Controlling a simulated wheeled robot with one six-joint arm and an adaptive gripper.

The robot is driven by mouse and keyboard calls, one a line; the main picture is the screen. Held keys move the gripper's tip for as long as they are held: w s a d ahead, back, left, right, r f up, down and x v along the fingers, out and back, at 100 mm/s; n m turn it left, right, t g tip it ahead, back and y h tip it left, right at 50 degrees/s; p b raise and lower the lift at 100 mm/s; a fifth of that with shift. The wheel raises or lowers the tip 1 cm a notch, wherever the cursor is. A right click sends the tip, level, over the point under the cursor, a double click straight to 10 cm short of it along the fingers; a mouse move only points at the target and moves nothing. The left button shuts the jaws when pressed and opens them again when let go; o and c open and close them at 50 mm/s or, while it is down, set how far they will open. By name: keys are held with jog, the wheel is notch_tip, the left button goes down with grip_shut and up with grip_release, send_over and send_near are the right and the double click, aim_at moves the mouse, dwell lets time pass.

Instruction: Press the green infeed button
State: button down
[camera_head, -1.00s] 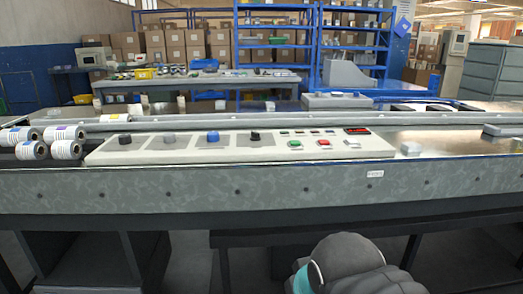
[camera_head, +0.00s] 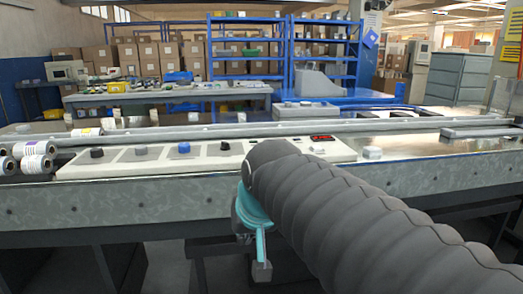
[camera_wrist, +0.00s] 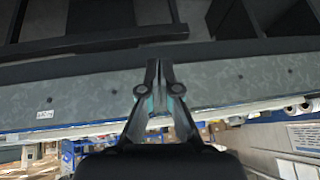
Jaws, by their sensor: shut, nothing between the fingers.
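The green infeed button is hidden in the head view behind my dark, ribbed arm, which crosses the right part of the pale control panel (camera_head: 130,166). Dark knobs, a blue knob (camera_head: 184,147) and a red display (camera_head: 322,138) still show on the panel. In the wrist view, which is upside down, my gripper (camera_wrist: 160,66) is shut and empty. Its two fingers lie close together in front of the machine's grey front face (camera_wrist: 90,95). No green button can be made out there.
White rolls (camera_head: 35,155) lie at the panel's left end. The machine's grey front edge (camera_head: 120,200) runs across below the panel. Dark legs and a lower frame stand underneath. A work table (camera_head: 165,97) and blue shelving (camera_head: 325,60) stand well behind.

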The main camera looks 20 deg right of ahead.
jog(key=w+d+r+m+t, duration=0.1)
jog(key=w+d+r+m, duration=0.1)
jog(key=w+d+r, duration=0.3)
jog(key=w+d+r+m+h, duration=0.1)
jog(key=w+d+r+m, duration=0.2)
jog(key=w, duration=1)
jog(key=w+d+r+m+t+p, duration=0.1)
jog(key=w+d+r+m, duration=0.2)
jog(key=w+d+r, duration=0.6)
jog(key=shift+w+r+t, duration=0.2)
jog(key=shift+t, duration=0.1)
jog(key=shift+f, duration=0.15)
notch_tip(320, 180, down, 7)
jog(key=b, duration=0.7)
jog(key=shift+f+b, duration=0.45)
jog(key=shift+f, duration=0.3)
jog(key=shift+f, duration=0.15)
jog(key=shift+f, duration=0.3)
